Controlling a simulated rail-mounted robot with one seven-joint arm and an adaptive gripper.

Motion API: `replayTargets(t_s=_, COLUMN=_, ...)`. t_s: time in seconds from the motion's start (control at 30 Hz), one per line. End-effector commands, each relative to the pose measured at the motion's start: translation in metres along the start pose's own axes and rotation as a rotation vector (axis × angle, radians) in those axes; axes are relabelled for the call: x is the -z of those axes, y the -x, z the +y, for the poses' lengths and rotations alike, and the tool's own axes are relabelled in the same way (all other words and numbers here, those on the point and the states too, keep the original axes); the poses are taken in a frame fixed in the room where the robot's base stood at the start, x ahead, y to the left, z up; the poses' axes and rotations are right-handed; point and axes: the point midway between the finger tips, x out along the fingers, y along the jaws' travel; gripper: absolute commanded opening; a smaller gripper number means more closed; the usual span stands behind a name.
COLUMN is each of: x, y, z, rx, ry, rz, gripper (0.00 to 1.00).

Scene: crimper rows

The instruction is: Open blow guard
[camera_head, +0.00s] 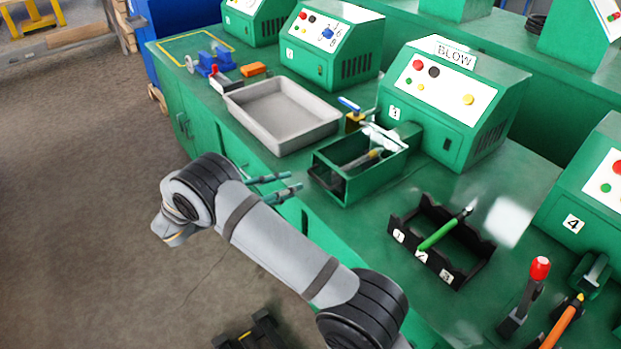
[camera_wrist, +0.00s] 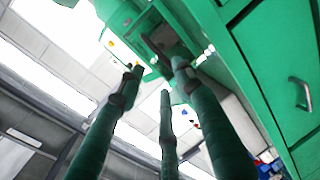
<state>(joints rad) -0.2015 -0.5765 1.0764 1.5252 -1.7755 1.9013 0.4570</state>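The BLOW machine (camera_head: 455,95) is a green console with a white button panel, marked 3. In front of it stands a green box (camera_head: 375,178) with an open-looking top and a dark handle-like part (camera_head: 326,178) at its near left end. A pale, shiny piece (camera_head: 385,138) shows at the box's back edge; I cannot tell if it is the guard. My gripper (camera_head: 278,186) is left of the box, apart from it, over the bench's front edge. In the wrist view its fingers (camera_wrist: 160,75) are spread and empty, with green machinery (camera_wrist: 150,45) beyond.
A grey tray (camera_head: 283,115) lies left of the box. A black rack (camera_head: 440,245) with a green-handled tool stands to the right, and a red-tipped tool (camera_head: 538,270) beyond it. A drawer handle (camera_wrist: 300,93) shows in the wrist view.

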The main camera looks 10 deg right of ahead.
Motion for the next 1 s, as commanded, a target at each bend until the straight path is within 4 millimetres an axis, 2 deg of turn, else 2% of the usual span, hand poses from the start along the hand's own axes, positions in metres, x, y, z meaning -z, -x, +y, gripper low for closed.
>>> replayTargets(t_s=0.2, x=-0.001, y=-0.043, z=0.002, rx=0.000, ry=0.004, rz=-0.004, gripper=0.35)
replayTargets(t_s=0.4, x=-0.001, y=-0.070, z=0.001, rx=0.001, ry=0.005, rz=-0.001, gripper=0.35)
replayTargets(t_s=0.57, x=-0.001, y=-0.079, z=0.000, rx=0.002, ry=0.003, rz=0.000, gripper=0.35)
replayTargets(t_s=0.8, x=0.000, y=-0.080, z=0.000, rx=0.002, ry=0.004, rz=0.000, gripper=0.35)
replayTargets(t_s=1.0, x=0.000, y=-0.079, z=0.000, rx=0.002, ry=0.004, rz=0.000, gripper=0.25)
